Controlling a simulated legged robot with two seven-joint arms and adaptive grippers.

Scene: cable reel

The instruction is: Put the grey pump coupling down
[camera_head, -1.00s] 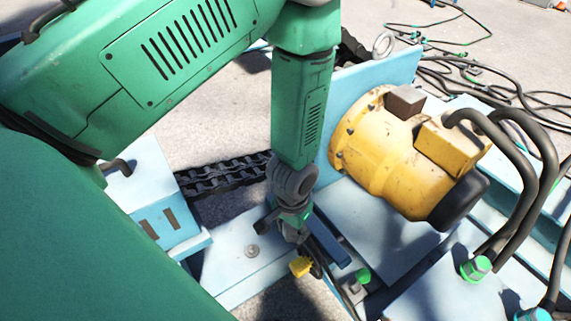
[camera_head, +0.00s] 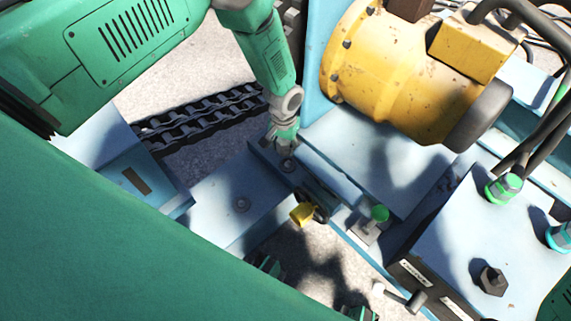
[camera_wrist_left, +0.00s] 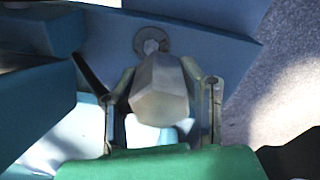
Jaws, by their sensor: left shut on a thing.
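The grey pump coupling (camera_wrist_left: 160,88) is a pale hexagonal piece between the fingers in the left wrist view. My left gripper (camera_wrist_left: 162,108) is shut on it, with one finger on each side. A round washer-like fitting with a small stud (camera_wrist_left: 151,45) shows on the blue surface just beyond the coupling. In the head view my left gripper (camera_head: 284,148) points down over a blue beam. The coupling is too small and covered there to make out clearly. I cannot tell whether it touches the surface.
A yellow motor (camera_head: 395,75) stands right of the gripper. A blue box with hose fittings (camera_head: 450,245) is at the lower right. A black cable chain (camera_head: 205,112) lies left. The blue plate (camera_head: 215,195) has bare room.

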